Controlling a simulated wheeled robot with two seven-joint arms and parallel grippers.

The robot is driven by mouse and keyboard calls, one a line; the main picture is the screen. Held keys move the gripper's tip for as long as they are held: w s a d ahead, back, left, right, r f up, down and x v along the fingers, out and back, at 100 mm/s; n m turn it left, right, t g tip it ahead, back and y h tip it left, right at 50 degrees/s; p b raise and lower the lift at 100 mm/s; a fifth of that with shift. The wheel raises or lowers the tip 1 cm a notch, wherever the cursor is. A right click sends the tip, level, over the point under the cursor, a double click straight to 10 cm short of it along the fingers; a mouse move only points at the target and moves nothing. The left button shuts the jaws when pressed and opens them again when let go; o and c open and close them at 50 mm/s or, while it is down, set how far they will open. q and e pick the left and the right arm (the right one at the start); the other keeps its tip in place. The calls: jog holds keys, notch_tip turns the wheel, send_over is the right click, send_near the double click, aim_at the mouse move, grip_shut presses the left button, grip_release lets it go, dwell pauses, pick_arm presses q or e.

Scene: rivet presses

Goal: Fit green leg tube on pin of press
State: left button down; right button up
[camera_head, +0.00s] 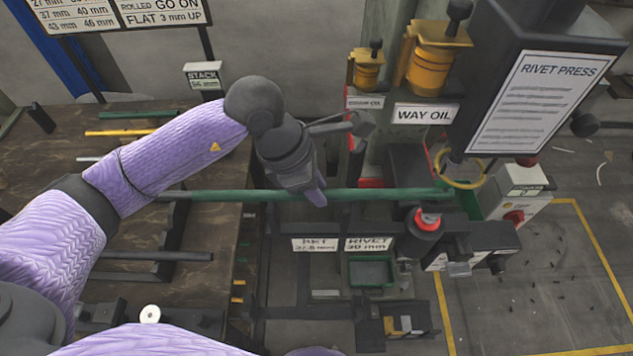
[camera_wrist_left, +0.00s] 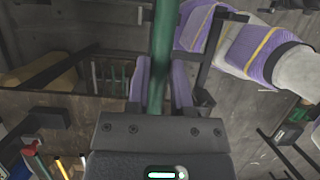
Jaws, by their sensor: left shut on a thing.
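The green leg tube (camera_head: 385,195) lies roughly level across the head view, from over the wooden bench at left to the rivet press (camera_head: 540,85) at right. My left gripper (camera_head: 314,195) is shut on the tube partway along it. In the left wrist view the tube (camera_wrist_left: 162,40) runs between the two purple fingers of the gripper (camera_wrist_left: 160,88). The tube's right end is near the press's yellow ring (camera_head: 460,184), under the press head. I cannot make out the pin or whether the tube touches it. My right gripper is not in view.
The wooden bench (camera_head: 215,285) at left holds other tubes, including a yellow one (camera_head: 120,132) and a dark one (camera_head: 155,256). A red-topped black cylinder (camera_head: 427,222) stands just in front of the tube's right end. Oil cups and a WAY OIL sign (camera_head: 425,113) are behind.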

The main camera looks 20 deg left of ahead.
pick_arm(q)
jog(key=shift+f+b, duration=0.8)
jog(key=shift+f, duration=0.1)
dwell(0.4)
jog(key=shift+c, duration=2.2)
grip_release()
jog(key=p+v, duration=0.2)
jog(key=v, duration=0.8)
